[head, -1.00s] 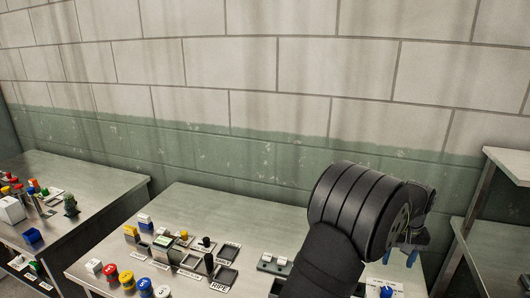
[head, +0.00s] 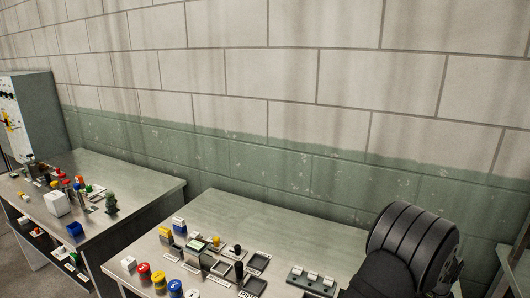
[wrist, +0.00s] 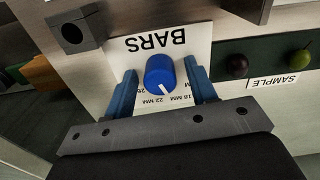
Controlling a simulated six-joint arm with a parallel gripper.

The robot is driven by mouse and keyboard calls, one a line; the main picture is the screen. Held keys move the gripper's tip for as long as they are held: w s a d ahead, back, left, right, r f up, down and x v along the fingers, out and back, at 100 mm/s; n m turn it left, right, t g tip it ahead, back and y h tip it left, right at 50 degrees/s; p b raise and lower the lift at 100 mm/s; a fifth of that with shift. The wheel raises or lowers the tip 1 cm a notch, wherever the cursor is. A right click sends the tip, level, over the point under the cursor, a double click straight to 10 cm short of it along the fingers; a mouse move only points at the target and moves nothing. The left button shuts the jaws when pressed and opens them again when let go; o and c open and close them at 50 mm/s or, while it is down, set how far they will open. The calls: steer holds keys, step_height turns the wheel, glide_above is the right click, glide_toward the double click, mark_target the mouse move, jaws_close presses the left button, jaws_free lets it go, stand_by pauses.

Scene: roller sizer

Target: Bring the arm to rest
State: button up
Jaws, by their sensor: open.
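In the wrist view, my gripper (wrist: 160,70) is open, one blue finger on each side of a blue knob (wrist: 158,72). Gaps show between the fingers and the knob. The knob sits on a white plate marked BARS (wrist: 192,48), seen upside down. Its white pointer line lies between the 22 MM and 18 MM marks. In the head view, my black arm (head: 408,245) reaches over the right end of the middle bench (head: 275,212). The fingers and the knob are hidden or out of frame there.
The middle bench holds a dark strip with pale switches (head: 312,279), small trays (head: 258,262) and several coloured pieces. A left bench (head: 150,170) carries more items. A grey cabinet (head: 38,112) stands far left. In the wrist view, a SAMPLE label (wrist: 288,80) sits near two round fruits.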

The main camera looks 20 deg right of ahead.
steer(key=shift+r, duration=0.1)
step_height(320, 180, up, 18)
step_height(320, 180, down, 18)
steer(key=shift+r, duration=0.2)
steer(key=shift+f, duration=0.35)
steer(key=n, duration=0.3)
steer(key=shift+r+n, duration=0.1)
steer(key=shift+n, duration=0.2)
steer(key=n, duration=0.4)
step_height(320, 180, up, 11)
steer(key=shift+o, duration=0.5)
